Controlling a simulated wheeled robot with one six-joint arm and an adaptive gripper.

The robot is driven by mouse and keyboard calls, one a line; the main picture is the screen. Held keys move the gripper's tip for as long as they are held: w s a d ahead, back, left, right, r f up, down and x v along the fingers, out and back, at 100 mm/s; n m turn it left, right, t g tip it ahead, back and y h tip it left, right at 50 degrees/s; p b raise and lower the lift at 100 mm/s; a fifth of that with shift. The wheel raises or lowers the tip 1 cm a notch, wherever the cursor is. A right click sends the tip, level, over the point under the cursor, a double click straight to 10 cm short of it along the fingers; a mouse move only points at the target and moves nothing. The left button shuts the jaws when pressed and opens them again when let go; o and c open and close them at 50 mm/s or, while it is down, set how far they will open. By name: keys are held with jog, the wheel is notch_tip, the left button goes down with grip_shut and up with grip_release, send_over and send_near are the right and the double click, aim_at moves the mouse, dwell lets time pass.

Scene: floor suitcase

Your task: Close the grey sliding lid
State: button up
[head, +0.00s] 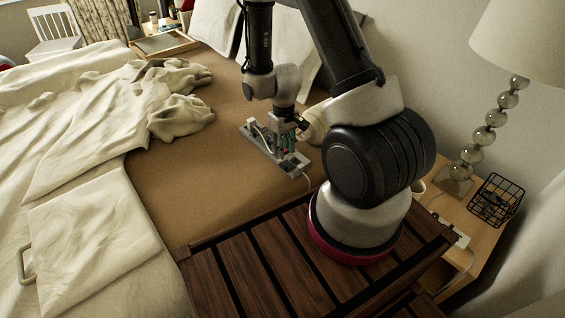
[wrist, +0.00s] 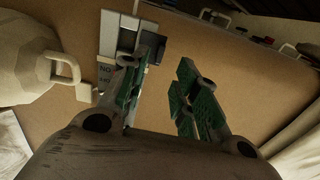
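A small grey box-like unit (head: 262,148) lies on the brown surface below my gripper (head: 284,146) in the head view. The wrist view shows the unit with a pale grey panel (wrist: 118,34), a dark part beside it and small labels, one reading "NO". I cannot tell for sure which part is the sliding lid. My gripper (wrist: 168,60) has green-padded fingers spread apart with nothing between them. The left finger overlaps the unit in the wrist view and hides part of it. Whether it touches the unit is unclear. The right finger is over bare brown surface.
A cream rounded vessel (head: 313,124) stands close behind the unit, and its handle (wrist: 66,68) shows in the wrist view. A thin cable (head: 308,182) runs from the unit. Rumpled bedding (head: 85,130) lies left. The brown surface (head: 185,200) is clear left of the unit.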

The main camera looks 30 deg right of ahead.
aim_at(283, 164)
notch_tip(283, 164, down, 7)
jog(key=shift+f, duration=0.15)
